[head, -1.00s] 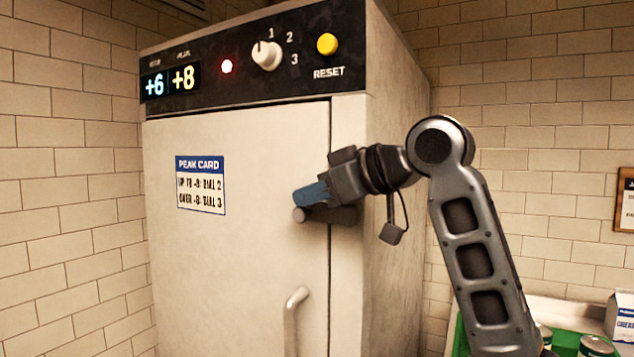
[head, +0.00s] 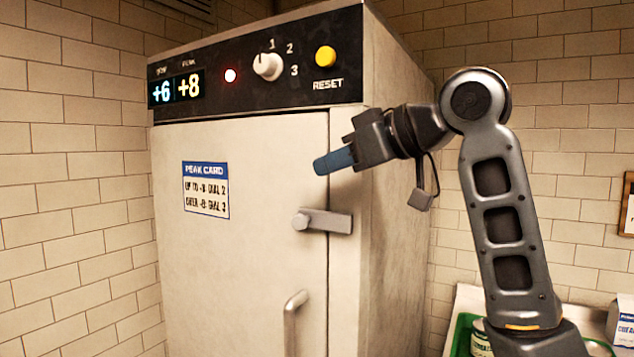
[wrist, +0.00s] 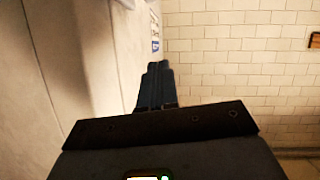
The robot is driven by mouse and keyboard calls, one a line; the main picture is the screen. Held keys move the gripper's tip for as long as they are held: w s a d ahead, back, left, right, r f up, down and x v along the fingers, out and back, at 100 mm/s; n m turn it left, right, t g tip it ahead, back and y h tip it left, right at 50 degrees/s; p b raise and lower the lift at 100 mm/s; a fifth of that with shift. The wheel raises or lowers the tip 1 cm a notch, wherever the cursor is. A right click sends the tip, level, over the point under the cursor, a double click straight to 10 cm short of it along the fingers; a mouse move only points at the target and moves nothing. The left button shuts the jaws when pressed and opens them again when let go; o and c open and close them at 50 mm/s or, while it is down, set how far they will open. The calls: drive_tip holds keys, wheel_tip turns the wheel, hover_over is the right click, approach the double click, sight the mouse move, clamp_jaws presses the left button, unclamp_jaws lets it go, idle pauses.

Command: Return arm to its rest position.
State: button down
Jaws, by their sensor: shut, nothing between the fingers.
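My gripper (head: 322,165) is in front of the upper right part of a tall cream fridge's door (head: 250,270), above the grey latch (head: 325,221). Its blue fingers are together and hold nothing; they also show closed in the wrist view (wrist: 156,80). The gripper looks clear of the latch. My arm is bent, with its elbow high at the right of the head view.
The fridge's top panel has a display (head: 175,89), a lit red lamp (head: 230,76), a dial (head: 267,66) and a yellow reset button (head: 325,56). A peak card (head: 206,189) is on the door, above a handle (head: 291,320). A green tray (head: 460,336) is at lower right.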

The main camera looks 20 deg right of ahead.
drive_tip(key=s+d+r, duration=0.2)
drive_tip(key=s, duration=0.1)
drive_tip(key=shift+s+r, duration=0.25)
drive_tip(key=shift+r, duration=0.15)
drive_tip(key=s+a+f+m+t+h, duration=0.1)
drive_tip(key=s+f+m, duration=0.15)
drive_tip(key=f, duration=0.95)
drive_tip(key=s+a+f+m+t+h, duration=0.15)
drive_tip(key=f+m, duration=0.25)
drive_tip(key=f, duration=0.7)
drive_tip(key=s+a+f+m+t+h, duration=0.1)
drive_tip(key=s+f+m, duration=0.2)
drive_tip(key=f, duration=0.9)
drive_tip(key=s+f+m+h, duration=0.1)
drive_tip(key=s+f+h, duration=0.1)
drive_tip(key=s+f, duration=0.45)
drive_tip(key=s+f+h, duration=0.1)
drive_tip(key=s+f, duration=0.2)
drive_tip(key=s, duration=0.7)
drive_tip(key=s+r+n, duration=0.2)
drive_tip(key=s+n, duration=0.1)
drive_tip(key=s, duration=1.7)
drive_tip(key=shift+s+r+g, duration=0.25)
drive_tip(key=shift+r+g, duration=0.1)
drive_tip(key=shift+g, duration=0.1)
drive_tip(key=shift+d+h, duration=0.1)
drive_tip(key=shift+h, duration=0.15)
